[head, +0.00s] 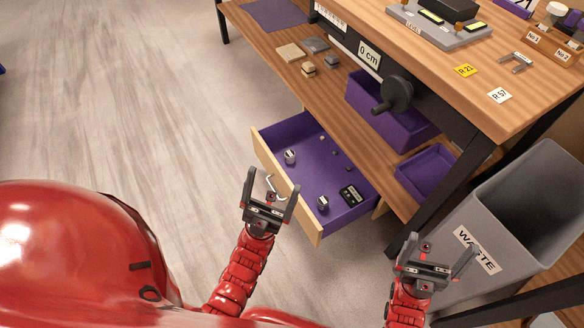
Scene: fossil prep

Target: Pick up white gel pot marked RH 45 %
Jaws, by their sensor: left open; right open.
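I cannot read the mark RH 45 % on anything in view. The open purple-lined drawer (316,160) holds a small pale-and-dark pot (290,157) towards its back left and a similar pot (322,202) near its front; which, if either, is the gel pot I cannot tell. My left gripper (270,187) is open and empty, its fingers by the drawer's white handle (279,190); whether they touch it I cannot tell. My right gripper (440,252) is open and empty, in front of the grey waste bin.
The drawer also holds a black device (351,195) and several small dark bits. The grey WASTE bin (478,252) stands at right. The workbench (460,95) overhangs a lower shelf (275,42) with purple bins (385,115). A crank (393,95) sticks out.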

